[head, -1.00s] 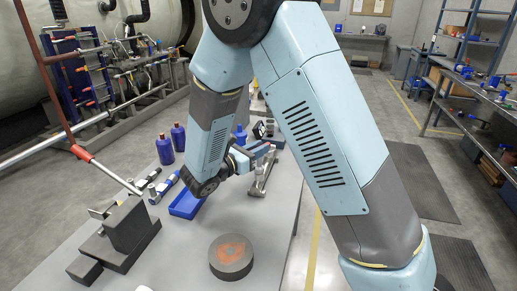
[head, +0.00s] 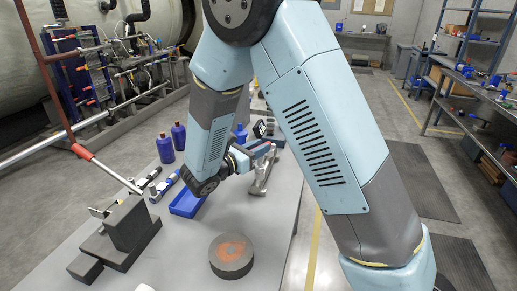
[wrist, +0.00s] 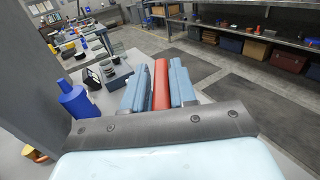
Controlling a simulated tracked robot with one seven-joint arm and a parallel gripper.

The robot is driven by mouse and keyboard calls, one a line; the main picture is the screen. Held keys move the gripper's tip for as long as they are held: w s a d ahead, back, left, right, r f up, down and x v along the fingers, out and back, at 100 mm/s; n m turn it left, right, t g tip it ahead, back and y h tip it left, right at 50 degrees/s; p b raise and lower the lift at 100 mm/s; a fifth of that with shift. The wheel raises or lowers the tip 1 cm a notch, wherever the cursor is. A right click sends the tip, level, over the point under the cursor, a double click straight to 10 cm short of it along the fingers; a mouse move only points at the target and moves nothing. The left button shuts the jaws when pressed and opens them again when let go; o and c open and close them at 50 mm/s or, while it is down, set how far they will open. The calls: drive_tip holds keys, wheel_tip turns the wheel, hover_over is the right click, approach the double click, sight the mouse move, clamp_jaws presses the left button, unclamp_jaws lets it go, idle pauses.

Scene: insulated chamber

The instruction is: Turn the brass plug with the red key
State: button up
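My gripper (wrist: 159,68) shows in the wrist view as two blue-grey fingers with a red bar, which looks like the red key (wrist: 161,88), between them. The fingers lie close along both sides of the bar, so they look shut on it. In the head view my gripper (head: 266,148) is over the far part of the grey table, just above a metal fixture (head: 261,177). I cannot make out the brass plug in either view; my arm and gripper may hide it. I cannot tell whether the key's far end touches anything.
A blue tray (head: 187,203) lies on the table (head: 190,262), left of the fixture. Blue bottles (head: 165,149) stand behind it. A dark block stand (head: 130,228) and a round grey disc (head: 231,257) are nearer. The right front of the table is clear.

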drive_tip(key=o, duration=0.4)
drive_tip(key=v, duration=1.3)
drive_tip(key=shift+s+a, duration=0.25)
drive_tip(key=shift+a, duration=0.05)
drive_tip(key=shift+c, duration=0.4)
drive_tip(key=shift+c, duration=1.2)
